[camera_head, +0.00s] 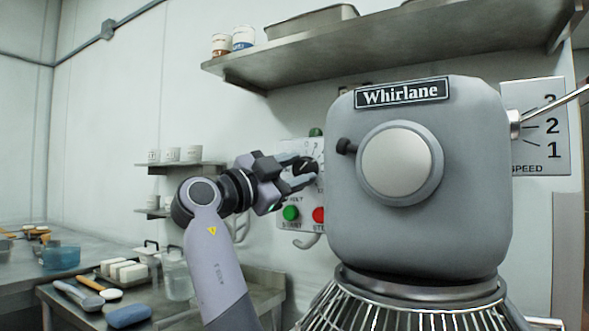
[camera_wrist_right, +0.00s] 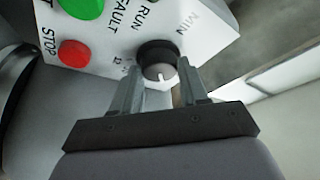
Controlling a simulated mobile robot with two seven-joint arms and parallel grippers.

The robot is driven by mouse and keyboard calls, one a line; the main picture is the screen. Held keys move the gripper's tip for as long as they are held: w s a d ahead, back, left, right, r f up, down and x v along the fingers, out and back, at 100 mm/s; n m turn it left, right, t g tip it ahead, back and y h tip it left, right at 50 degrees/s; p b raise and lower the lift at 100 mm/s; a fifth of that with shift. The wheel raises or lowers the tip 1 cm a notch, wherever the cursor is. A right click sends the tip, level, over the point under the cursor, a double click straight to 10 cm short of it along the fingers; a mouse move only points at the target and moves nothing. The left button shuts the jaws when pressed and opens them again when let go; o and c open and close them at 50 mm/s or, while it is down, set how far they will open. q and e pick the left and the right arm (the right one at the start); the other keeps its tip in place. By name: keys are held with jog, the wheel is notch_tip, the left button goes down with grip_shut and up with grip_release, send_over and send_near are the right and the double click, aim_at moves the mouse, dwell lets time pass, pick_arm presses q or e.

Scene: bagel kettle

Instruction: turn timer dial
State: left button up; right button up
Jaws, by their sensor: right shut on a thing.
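The black timer dial (camera_head: 306,167) is on the white control panel (camera_head: 288,154), partly hidden by my fingers in the head view. In the right wrist view the round dial (camera_wrist_right: 158,56) has a pale pointer mark near the numbers and the word MIN. My right gripper (camera_head: 298,172) reaches the panel from the left, with one finger on each side of the dial, shut on it. The two fingers also show in the right wrist view (camera_wrist_right: 159,76). My left gripper is not in view.
The large grey Whirlane mixer (camera_head: 345,220) stands close to the right of the panel. Green (camera_head: 291,213) and red (camera_head: 319,215) buttons sit below the dial. A metal shelf (camera_head: 400,42) runs above. Trays and tools lie on the counter (camera_head: 50,285) at left.

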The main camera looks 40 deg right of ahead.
dwell(0.4)
jog(key=o, duration=1)
jog(key=shift+o, duration=0.2)
jog(key=shift+a, duration=0.1)
jog(key=v, duration=0.7)
